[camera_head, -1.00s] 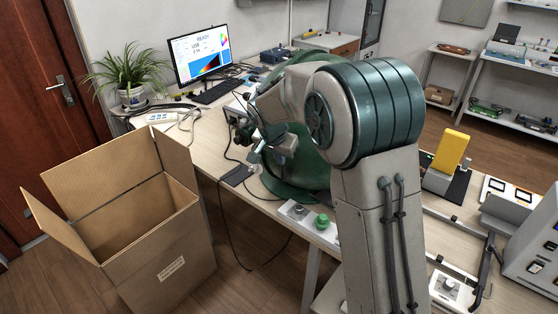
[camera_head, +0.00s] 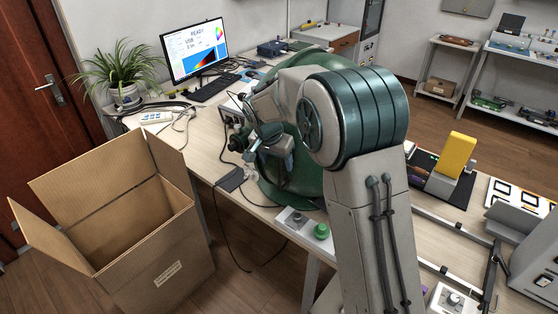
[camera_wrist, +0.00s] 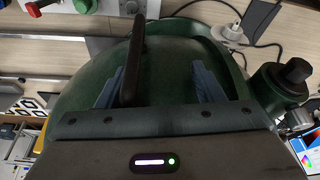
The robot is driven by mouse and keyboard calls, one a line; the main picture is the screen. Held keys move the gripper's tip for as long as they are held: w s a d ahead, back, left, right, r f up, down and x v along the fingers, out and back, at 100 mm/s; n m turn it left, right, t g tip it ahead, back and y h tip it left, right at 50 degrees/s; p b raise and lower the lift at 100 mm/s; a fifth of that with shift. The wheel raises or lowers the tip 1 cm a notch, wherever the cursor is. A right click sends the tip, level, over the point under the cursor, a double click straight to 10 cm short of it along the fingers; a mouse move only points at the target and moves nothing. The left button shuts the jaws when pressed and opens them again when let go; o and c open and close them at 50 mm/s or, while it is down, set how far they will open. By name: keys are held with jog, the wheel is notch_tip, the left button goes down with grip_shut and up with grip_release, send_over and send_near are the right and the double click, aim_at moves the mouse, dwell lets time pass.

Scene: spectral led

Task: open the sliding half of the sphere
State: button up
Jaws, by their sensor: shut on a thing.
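The large green sphere (camera_head: 280,190) stands on the desk, mostly hidden behind my arm in the head view. In the wrist view its dark green curved surface (camera_wrist: 175,60) fills the middle. A dark bar-like handle (camera_wrist: 136,60) stands out from it. My gripper (camera_wrist: 158,88) is over the sphere, its two bluish fingers on either side of the handle, which lies close to the left finger. It is shut on the handle, though the contact is hard to make out. In the head view my gripper (camera_head: 278,155) is at the sphere's left side. I cannot tell how far the sphere is open.
An open cardboard box (camera_head: 150,230) stands on the floor at the left. A monitor (camera_head: 195,50), keyboard and cables occupy the desk's far end. A control box with a green knob (camera_head: 320,231) sits at the front edge. A yellow-topped device (camera_head: 456,155) stands at the right.

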jog(key=shift+o, duration=0.9)
jog(key=shift+w+a+r, duration=0.1)
jog(key=shift+w+r, duration=0.25)
jog(key=shift+r, duration=0.3)
jog(key=shift+w+a+r, duration=0.1)
jog(key=shift+w+r, duration=0.25)
jog(key=shift+r, duration=0.25)
jog(key=shift+o, duration=0.6)
jog(key=shift+a+r, duration=0.15)
jog(key=shift+r, duration=0.15)
jog(key=s+r, duration=0.1)
jog(key=s+r+p, duration=0.1)
jog(key=shift+r+t, duration=0.3)
jog(key=shift+r, duration=0.1)
jog(key=c, duration=0.5)
jog(key=shift+s+a+r+p, duration=0.35)
jog(key=shift+s+a+r, duration=0.2)
jog(key=shift+r, duration=0.25)
jog(key=shift+s+a+r, duration=0.3)
jog(key=shift+a+r, duration=0.1)
jog(key=shift+a, duration=0.15)
jog(key=shift+s+d+r+p, duration=0.1)
jog(key=shift+s+r+p, duration=0.15)
jog(key=shift+r, duration=0.25)
jog(key=shift+s+d+r+p, duration=0.15)
jog(key=shift+r+p, duration=0.2)
jog(key=shift+r, duration=0.2)
jog(key=shift+s+r+p, duration=0.2)
jog(key=shift+r+p, duration=0.1)
jog(key=shift+r, duration=0.2)
